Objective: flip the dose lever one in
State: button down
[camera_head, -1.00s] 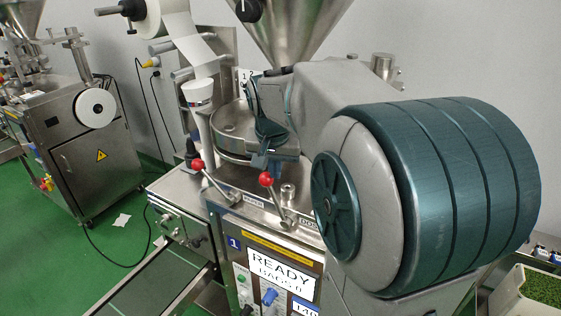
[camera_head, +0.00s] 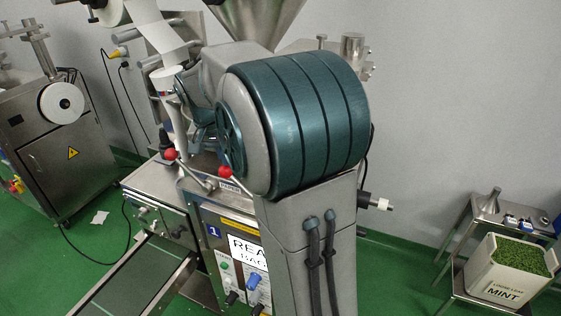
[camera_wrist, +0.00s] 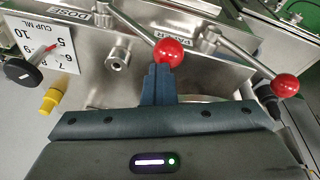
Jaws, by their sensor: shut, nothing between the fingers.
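In the wrist view the dose lever's red ball (camera_wrist: 168,52) is right at the tips of my gripper (camera_wrist: 158,72). The fingers are shut together with nothing between them; I cannot tell whether they touch the ball. The lever's rod (camera_wrist: 133,26) runs from a pivot beside the DOSE label (camera_wrist: 62,14). The paper lever's red ball (camera_wrist: 285,86) is to the right. In the head view the dose lever's ball (camera_head: 226,171) shows beside my arm, which hides its pivot; the paper lever's ball (camera_head: 170,154) is further left.
A CUP ML scale card (camera_wrist: 55,50) and black knob (camera_wrist: 24,72) sit left of the levers. A conveyor (camera_head: 130,282) extends at lower left. A crate marked MINT (camera_head: 490,284) stands at right.

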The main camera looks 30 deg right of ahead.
jog(key=shift+a+f, duration=0.25)
jog(key=shift+f, duration=0.05)
jog(key=w+v, duration=0.1)
jog(key=v, duration=1.2)
jog(key=shift+w+d+r+p, duration=0.25)
jog(key=shift+w+d+p, duration=0.2)
jog(key=shift+w, duration=0.1)
jog(key=s+a+f+n, duration=0.1)
jog(key=s+f+n, duration=0.1)
jog(key=s+f, duration=0.2)
jog(key=s+a+f+n+t+y, duration=0.1)
jog(key=s+f, duration=0.4)
jog(key=s, duration=0.6)
jog(key=s+a+f+n+t+y, duration=0.1)
jog(key=s+a+f+n, duration=0.2)
jog(key=s, duration=0.5)
notch_tip(320, 180, down, 2)
jog(key=shift+f+n, duration=0.25)
jog(key=shift+n, duration=0.45)
jog(key=shift+s, duration=0.1)
